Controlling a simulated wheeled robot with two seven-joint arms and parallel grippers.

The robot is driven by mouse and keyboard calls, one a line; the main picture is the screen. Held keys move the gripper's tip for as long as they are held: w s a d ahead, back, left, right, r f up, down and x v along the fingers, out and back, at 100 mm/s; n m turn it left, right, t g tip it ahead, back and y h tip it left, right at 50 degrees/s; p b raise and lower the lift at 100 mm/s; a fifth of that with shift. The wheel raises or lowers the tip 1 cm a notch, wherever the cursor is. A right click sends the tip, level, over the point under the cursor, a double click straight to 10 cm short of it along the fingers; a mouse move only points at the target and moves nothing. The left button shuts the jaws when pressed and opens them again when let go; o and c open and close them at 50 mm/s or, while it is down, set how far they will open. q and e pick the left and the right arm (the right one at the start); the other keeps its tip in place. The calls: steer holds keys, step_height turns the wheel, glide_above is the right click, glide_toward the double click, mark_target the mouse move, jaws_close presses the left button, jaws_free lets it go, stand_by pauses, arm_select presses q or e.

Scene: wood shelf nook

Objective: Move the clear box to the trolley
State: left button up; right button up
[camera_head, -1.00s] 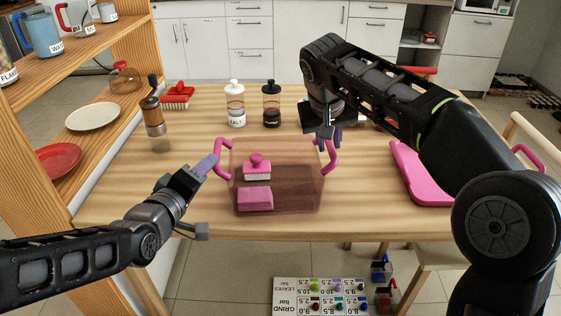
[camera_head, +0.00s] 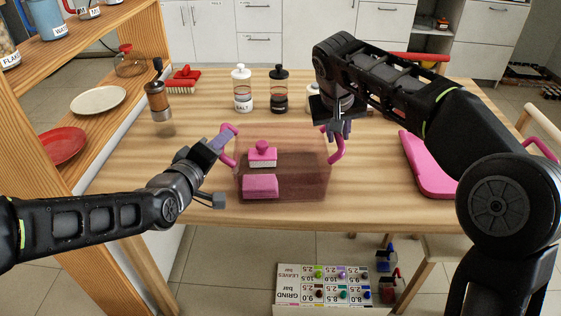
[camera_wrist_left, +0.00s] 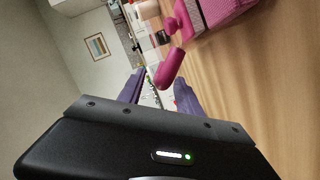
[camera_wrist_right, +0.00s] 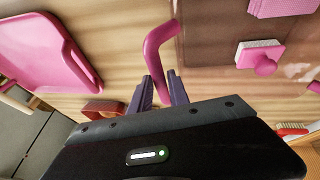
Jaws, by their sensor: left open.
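The clear box (camera_head: 285,190) stands on the wooden table (camera_head: 400,208). It has a pink left handle (camera_head: 225,155) and a pink right handle (camera_head: 337,152). A pink brush (camera_head: 262,158) and a pink block (camera_head: 260,187) show inside it. My left gripper (camera_head: 221,139) is open at the left handle; in the left wrist view its fingers (camera_wrist_left: 160,85) stand apart with the handle end (camera_wrist_left: 168,70) between them. My right gripper (camera_head: 338,130) is at the right handle; in the right wrist view its fingers (camera_wrist_right: 160,82) close around that handle (camera_wrist_right: 158,45). I cannot identify a trolley for certain.
Salt (camera_head: 242,90) and dark pepper (camera_head: 279,90) shakers, a grinder (camera_head: 157,103) and a red brush (camera_head: 183,79) stand behind the box. A pink tray (camera_head: 425,165) lies on the right. Wooden shelves (camera_head: 60,35) border the left. A labelled panel (camera_head: 335,285) is below the front.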

arm_select(q)
steer(key=shift+x, duration=2.2)
arm_select(e)
steer(key=shift+x, duration=2.2)
arm_select(q)
steer(key=c, duration=0.4)
arm_select(e)
steer(key=c, duration=0.5)
arm_select(q)
jaws_close()
arm_select(e)
jaws_close()
steer(key=shift+r, duration=0.1)
